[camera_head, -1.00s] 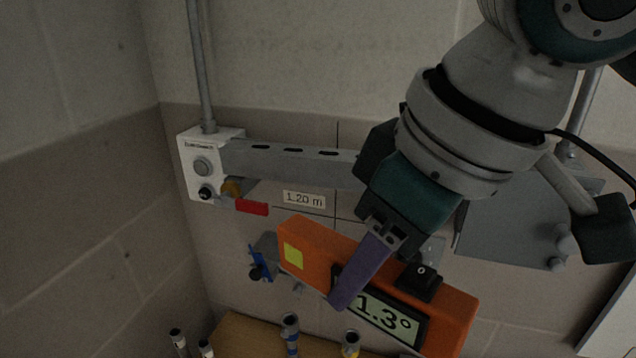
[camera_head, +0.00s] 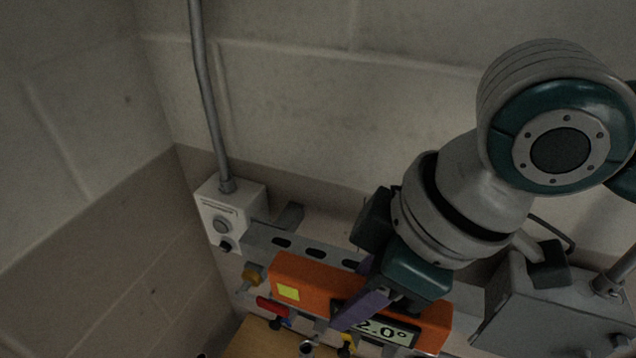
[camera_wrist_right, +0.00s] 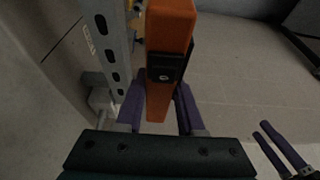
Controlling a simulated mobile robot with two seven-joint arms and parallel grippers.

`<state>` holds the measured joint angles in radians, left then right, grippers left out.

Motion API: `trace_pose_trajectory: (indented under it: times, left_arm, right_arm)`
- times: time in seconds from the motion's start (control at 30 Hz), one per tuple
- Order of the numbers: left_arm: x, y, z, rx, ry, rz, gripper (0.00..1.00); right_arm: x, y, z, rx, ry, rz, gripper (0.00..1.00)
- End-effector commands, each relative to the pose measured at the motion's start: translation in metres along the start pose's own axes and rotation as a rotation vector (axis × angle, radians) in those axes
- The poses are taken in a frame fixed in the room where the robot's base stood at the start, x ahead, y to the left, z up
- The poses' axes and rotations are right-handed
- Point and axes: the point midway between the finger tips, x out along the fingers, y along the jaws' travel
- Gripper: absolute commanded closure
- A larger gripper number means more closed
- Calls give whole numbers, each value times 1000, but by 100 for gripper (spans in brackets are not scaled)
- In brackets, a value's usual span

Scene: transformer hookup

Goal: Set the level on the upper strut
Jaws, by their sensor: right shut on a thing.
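The orange level (camera_head: 312,286) is held by my right gripper (camera_head: 362,312), whose purple fingers are shut across its middle. Its display reads about 2.0° and a yellow label is on its left part. In the head view the level lies just in front of the slotted upper strut (camera_head: 335,256), roughly parallel to it; whether they touch is unclear. In the right wrist view the level (camera_wrist_right: 170,28) is between the purple fingers (camera_wrist_right: 158,108), with the slotted strut (camera_wrist_right: 106,50) beside it on the left.
A white disconnect box (camera_head: 229,212) with a conduit stands at the strut's left end. A grey box (camera_head: 545,305) stands at right. A wooden surface (camera_head: 256,341) is below. The wall above is clear.

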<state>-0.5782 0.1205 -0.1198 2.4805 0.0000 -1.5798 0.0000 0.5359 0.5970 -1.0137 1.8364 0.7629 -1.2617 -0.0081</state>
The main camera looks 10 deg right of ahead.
Motion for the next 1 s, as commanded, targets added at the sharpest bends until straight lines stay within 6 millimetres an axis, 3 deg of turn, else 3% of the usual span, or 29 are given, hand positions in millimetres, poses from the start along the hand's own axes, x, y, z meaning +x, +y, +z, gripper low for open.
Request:
trace_pose_trajectory:
  times: [0.33,1.0]
  left_arm:
    - [-8,0,-1,0,-5,1,28]
    - [19,1,7,0,-4,1,28]
  right_arm:
    - [-3,0,-1,3,4,0,100]
    - [10,52,4,4,4,2,100]
